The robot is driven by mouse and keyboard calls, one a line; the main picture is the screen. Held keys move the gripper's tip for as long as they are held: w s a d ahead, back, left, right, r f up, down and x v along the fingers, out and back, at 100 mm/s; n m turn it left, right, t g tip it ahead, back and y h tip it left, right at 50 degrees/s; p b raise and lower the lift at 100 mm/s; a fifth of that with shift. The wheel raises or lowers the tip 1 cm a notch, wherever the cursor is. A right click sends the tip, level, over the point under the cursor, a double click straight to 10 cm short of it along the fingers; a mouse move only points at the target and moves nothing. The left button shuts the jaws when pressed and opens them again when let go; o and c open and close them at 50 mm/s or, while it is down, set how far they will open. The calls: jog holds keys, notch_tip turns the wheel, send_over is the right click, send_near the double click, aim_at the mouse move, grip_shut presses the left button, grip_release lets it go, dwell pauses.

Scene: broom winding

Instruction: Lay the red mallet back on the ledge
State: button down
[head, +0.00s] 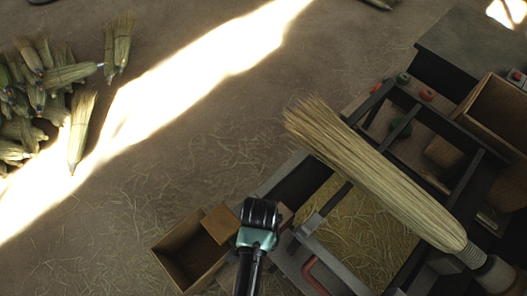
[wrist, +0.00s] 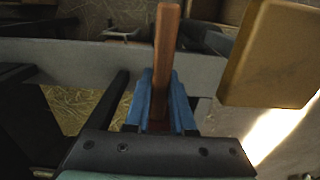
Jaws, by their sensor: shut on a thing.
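In the wrist view, my gripper (wrist: 161,80) has its two blue fingers closed on a reddish-brown wooden bar (wrist: 165,45), which looks like the handle of the red mallet. The bar points away from me, past the fingertips and across the view of a grey ledge (wrist: 70,62). I cannot tell whether the bar touches the ledge. No mallet head can be made out. In the head view the grey ledge (head: 338,278) runs along the front of the workbench; my fingers and the held bar cannot be made out there.
A large straw broom (head: 385,180) lies across the bench frame. An open wooden box (head: 178,262) stands left of the bench; a brown wooden block (wrist: 272,55) is close right of my gripper in the wrist view. Several small brooms (head: 50,85) lie on the floor. A curved red piece (head: 322,272) is by the ledge.

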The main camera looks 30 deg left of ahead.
jog(key=shift+s+f+b, duration=0.1)
jog(key=shift+f+b, duration=0.6)
jog(key=shift+f, duration=0.05)
notch_tip(320, 180, down, 5)
jog(key=b, duration=0.5)
jog(key=shift+r, duration=0.15)
jog(key=shift+f+b, duration=0.55)
jog(key=shift+f, duration=0.5)
jog(key=c, duration=0.7)
grip_release()
notch_tip(320, 180, up, 12)
jog(key=shift+f+p, duration=0.25)
jog(key=shift+p, duration=0.6)
jog(key=shift+r, duration=0.75)
